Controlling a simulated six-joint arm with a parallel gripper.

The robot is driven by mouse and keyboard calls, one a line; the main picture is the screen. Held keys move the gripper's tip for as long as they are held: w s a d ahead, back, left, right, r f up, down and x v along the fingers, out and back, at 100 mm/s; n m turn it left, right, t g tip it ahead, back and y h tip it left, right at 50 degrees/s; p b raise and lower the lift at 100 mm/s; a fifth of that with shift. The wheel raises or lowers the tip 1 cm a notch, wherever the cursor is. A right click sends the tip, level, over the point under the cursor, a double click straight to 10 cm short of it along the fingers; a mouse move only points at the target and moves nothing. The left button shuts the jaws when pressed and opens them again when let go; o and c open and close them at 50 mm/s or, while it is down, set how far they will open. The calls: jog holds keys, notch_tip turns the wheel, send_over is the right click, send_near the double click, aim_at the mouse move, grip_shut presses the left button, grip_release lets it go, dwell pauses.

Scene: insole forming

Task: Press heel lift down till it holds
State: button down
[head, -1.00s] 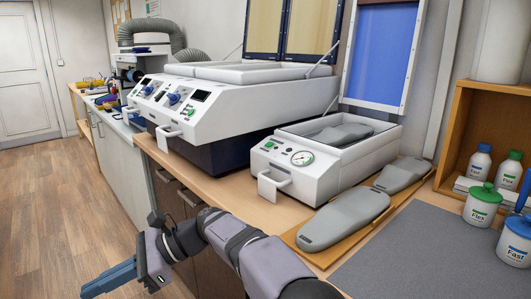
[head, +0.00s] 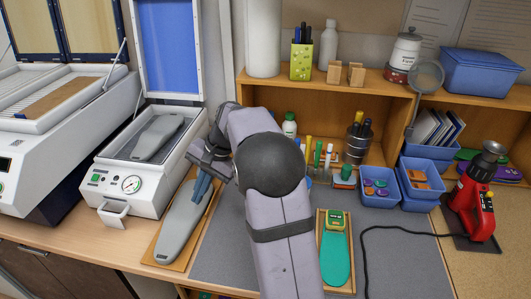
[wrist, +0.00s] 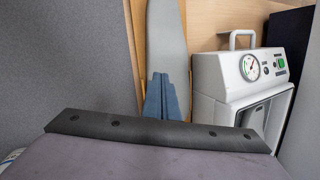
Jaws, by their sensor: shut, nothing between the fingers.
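A teal insole (head: 335,261) lies on a narrow wooden board (head: 321,232) on the grey mat, right of my arm. A small darker green piece (head: 336,217) with a yellowish mark sits at the board's far end, by the insole; it looks like the heel lift, but I cannot tell how firmly it sits. My gripper (head: 203,189) is shut and empty, its blue fingers over a grey foot form (head: 180,226), well left of the insole. In the wrist view the blue fingertips (wrist: 164,98) overlap the grey form (wrist: 166,45). The insole is not visible there.
The small press (head: 115,185) with its lid up stands left of my gripper, another form (head: 158,138) inside it. Bottles, pens and blue bins (head: 379,189) line the back. A red heat tool (head: 474,205) stands right, its black cord crossing the mat (head: 395,262).

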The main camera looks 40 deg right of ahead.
jog(key=s+d+r+h+p, duration=0.1)
jog(key=s+d+r+p, duration=0.2)
jog(key=d, duration=0.5)
jog(key=s+d+h+p, duration=0.2)
jog(key=s+d+p, duration=0.3)
jog(key=d, duration=0.4)
jog(key=r+n+g+h+p, duration=0.2)
jog(key=p, duration=0.4)
send_over(336, 219)
jog(key=shift+w+d+f+b, duration=0.1)
jog(key=shift+f+b, duration=1.6)
jog(key=shift+f, duration=0.25)
jog(key=shift+w+d+f+b, duration=0.1)
jog(key=shift+f+b, duration=1.6)
jog(key=shift+f, duration=0.2)
jog(key=shift+f+b, duration=0.35)
jog(key=shift+f, duration=0.2)
jog(key=shift+s+a+f+y, duration=0.15)
jog(key=shift+a+f+y, duration=0.1)
jog(key=shift+f+y, duration=0.1)
jog(key=shift+r, duration=0.15)
jog(key=shift+d+r+p, duration=0.15)
jog(key=shift+r+p, duration=0.5)
jog(key=shift+r, duration=0.1)
jog(key=shift+b, duration=0.35)
